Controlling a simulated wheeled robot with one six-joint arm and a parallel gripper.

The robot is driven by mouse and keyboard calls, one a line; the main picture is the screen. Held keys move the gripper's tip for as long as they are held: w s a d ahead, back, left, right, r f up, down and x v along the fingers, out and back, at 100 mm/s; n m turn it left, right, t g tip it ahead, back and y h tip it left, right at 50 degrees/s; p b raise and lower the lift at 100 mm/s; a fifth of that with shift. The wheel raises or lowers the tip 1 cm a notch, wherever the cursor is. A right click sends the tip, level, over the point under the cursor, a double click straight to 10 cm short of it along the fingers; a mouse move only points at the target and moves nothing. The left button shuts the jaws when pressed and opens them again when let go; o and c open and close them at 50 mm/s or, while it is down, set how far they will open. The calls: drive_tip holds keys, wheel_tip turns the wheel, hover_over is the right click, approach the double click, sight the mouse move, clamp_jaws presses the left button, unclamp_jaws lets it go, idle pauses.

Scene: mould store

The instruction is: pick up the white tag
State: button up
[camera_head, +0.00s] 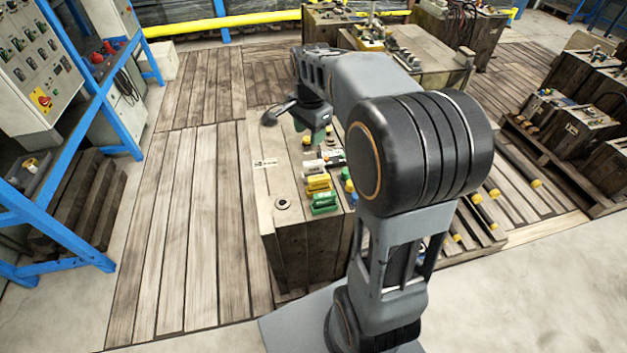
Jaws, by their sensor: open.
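A small white tag (314,167) lies on top of the wooden mould block (282,238), at the far end of a short row of coloured pieces. My gripper (318,142) hangs from the wrist just beyond and above the tag in the picture. It is open, and nothing shows between the fingers, though they are small and partly hidden. The tag appears apart from my gripper; the exact height between them is hard to tell.
Beside the tag lie yellow pieces (318,184) and green pieces (324,203). Blue pieces stand right of them, partly behind my arm. A printed label (265,163) is on the block's left part. A blue-framed control rack (110,95) stands left; plank flooring (190,200) between is clear.

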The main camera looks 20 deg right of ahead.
sight(314, 162)
drive_tip(key=w+d+f+m+b, duration=0.1)
drive_tip(key=w+f+m, duration=0.1)
drive_tip(key=f, duration=0.2)
drive_tip(key=w+d+f+m+b, duration=0.1)
drive_tip(key=f+m, duration=0.1)
drive_tip(key=f, duration=0.3)
drive_tip(key=w+d+f+m+g+b, duration=0.1)
drive_tip(key=w+d+f+b, duration=0.1)
drive_tip(key=f, duration=0.3)
drive_tip(key=shift+w+f+m, duration=0.2)
drive_tip(key=shift+w+m, duration=0.15)
drive_tip(key=shift+m, duration=0.05)
drive_tip(key=shift+w+f+b, duration=0.1)
drive_tip(key=shift+f+b, duration=0.4)
drive_tip(key=shift+f, duration=2.7)
clamp_jaws()
drive_tip(key=shift+r, duration=0.1)
